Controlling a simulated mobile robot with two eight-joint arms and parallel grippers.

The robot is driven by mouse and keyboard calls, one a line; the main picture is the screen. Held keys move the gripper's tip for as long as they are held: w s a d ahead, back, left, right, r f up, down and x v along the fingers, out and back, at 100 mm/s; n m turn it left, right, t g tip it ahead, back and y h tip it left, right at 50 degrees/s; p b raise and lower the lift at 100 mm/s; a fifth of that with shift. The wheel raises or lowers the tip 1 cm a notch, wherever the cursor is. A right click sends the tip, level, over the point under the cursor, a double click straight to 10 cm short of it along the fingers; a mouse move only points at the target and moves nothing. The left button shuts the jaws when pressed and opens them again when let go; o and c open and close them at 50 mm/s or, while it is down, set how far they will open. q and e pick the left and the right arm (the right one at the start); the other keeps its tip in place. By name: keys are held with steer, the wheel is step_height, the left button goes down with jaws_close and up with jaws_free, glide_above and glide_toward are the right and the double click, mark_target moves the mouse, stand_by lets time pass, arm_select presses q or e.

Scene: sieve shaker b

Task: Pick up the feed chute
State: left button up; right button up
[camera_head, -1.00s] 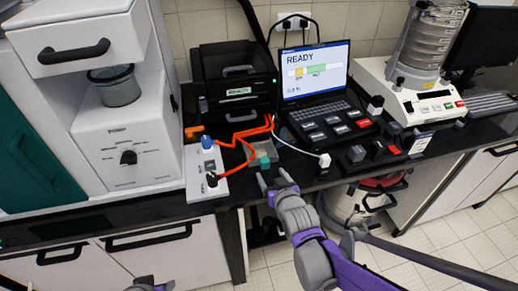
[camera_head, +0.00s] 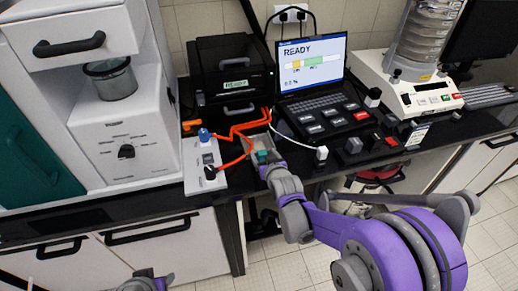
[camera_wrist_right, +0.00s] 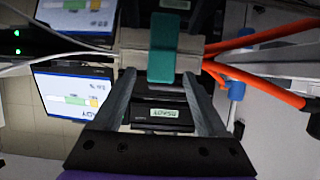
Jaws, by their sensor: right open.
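The feed chute seems to be the small beige-grey piece with a teal grip block (camera_head: 262,156) near the front edge of the black bench. In the right wrist view its teal block (camera_wrist_right: 165,48) stands out in front of the beige body (camera_wrist_right: 131,38). My right gripper (camera_head: 265,169) is at the block's near side. In the wrist view the right gripper (camera_wrist_right: 157,78) is open, with the teal block lined up between and just beyond its fingertips. Whether they touch it is unclear. Only part of my left arm's end (camera_head: 150,281) shows at the bottom edge; its jaws cannot be made out.
Orange hoses (camera_head: 238,131) run just behind and left of the chute to a white switch box (camera_head: 203,165). A black printer-like unit (camera_head: 233,75), a laptop (camera_head: 312,65) and a sieve shaker (camera_head: 420,90) stand behind and right. A white cable plug (camera_head: 321,154) lies to the right.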

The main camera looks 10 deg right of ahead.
steer(key=shift+s, duration=0.1)
jaws_close()
stand_by(0.4)
